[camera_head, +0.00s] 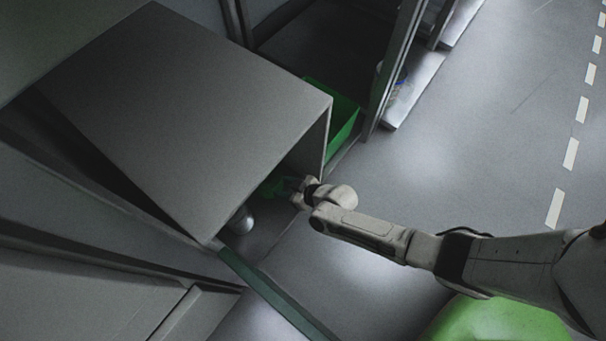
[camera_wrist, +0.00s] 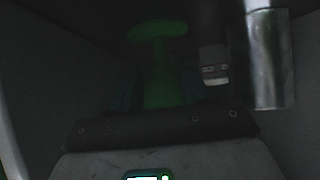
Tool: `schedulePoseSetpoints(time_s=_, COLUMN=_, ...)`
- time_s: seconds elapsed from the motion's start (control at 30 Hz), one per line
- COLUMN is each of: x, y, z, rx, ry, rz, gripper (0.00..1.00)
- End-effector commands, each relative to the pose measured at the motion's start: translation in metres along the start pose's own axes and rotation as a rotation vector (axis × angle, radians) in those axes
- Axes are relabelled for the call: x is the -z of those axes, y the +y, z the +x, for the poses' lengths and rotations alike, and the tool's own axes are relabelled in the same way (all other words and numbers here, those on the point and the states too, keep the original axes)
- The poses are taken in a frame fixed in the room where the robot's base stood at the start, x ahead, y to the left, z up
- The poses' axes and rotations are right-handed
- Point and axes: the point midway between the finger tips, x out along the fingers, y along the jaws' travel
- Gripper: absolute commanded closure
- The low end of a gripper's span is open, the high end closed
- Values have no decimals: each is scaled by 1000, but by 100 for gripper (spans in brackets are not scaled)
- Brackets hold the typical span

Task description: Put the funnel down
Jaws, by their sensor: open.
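The green funnel (camera_head: 274,187) is partly visible inside the grey box-like compartment, at its open side. In the wrist view the funnel (camera_wrist: 162,75) stands straight ahead of my gripper, dark, with a wide round end at the top and a narrower part below. My gripper (camera_head: 288,186) reaches into the opening, close beside the funnel. Its fingers are dim in the wrist view, on either side of the funnel's lower part; it is open. Whether they touch the funnel, and what the funnel rests on, cannot be made out.
A shiny metal cylinder (camera_head: 241,220) stands in the compartment, close on the right in the wrist view (camera_wrist: 262,60). The compartment's grey top (camera_head: 180,110) lies above my gripper. A green bin (camera_head: 343,112) is behind it. Open floor (camera_head: 450,130) lies to the right.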

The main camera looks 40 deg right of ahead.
Motion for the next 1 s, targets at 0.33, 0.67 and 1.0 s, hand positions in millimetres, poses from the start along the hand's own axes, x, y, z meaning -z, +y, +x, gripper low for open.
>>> schedulePoseSetpoints(time_s=0.33, x=3, y=1, z=-60, rx=-2, ry=-1, rz=0, gripper=54)
schedulePoseSetpoints(time_s=0.67, x=0, y=0, z=-81, rx=0, ry=0, rz=1, gripper=54)
schedulePoseSetpoints(time_s=1.0, x=8, y=-14, z=-91, rx=45, ry=-90, rz=16, gripper=54)
